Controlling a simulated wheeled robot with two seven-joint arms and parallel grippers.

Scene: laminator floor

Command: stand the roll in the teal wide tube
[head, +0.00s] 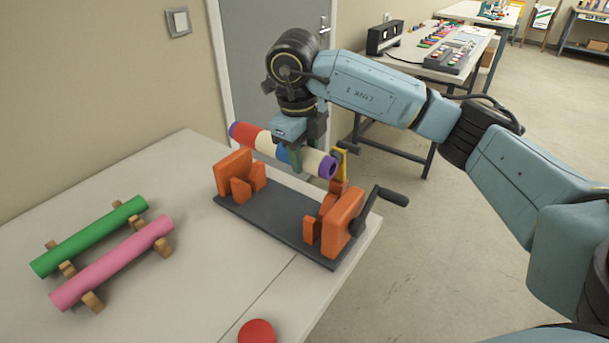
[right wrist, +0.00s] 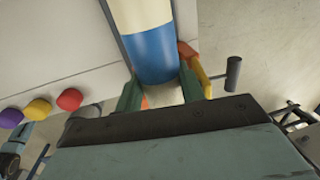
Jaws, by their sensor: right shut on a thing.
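The roll is a long striped cylinder (head: 264,143) in red, cream and blue with purple ends. It lies roughly level above the orange-jawed holder (head: 268,221) in the head view. My right gripper (head: 296,161) is shut on the roll near its blue band, from above. The wrist view shows the blue and cream part of the roll (right wrist: 152,52) between the green fingers (right wrist: 160,92). I cannot tell whether the roll touches the holder. No teal wide tube shows in either view. My left gripper is not in view.
Green (head: 90,236) and pink (head: 112,263) rods lie on wooden rests at the left of the table (head: 185,290). A red disc (head: 257,332) is near the front edge. A black crank (head: 388,199) sticks out right of the holder. A second table (head: 455,45) stands behind.

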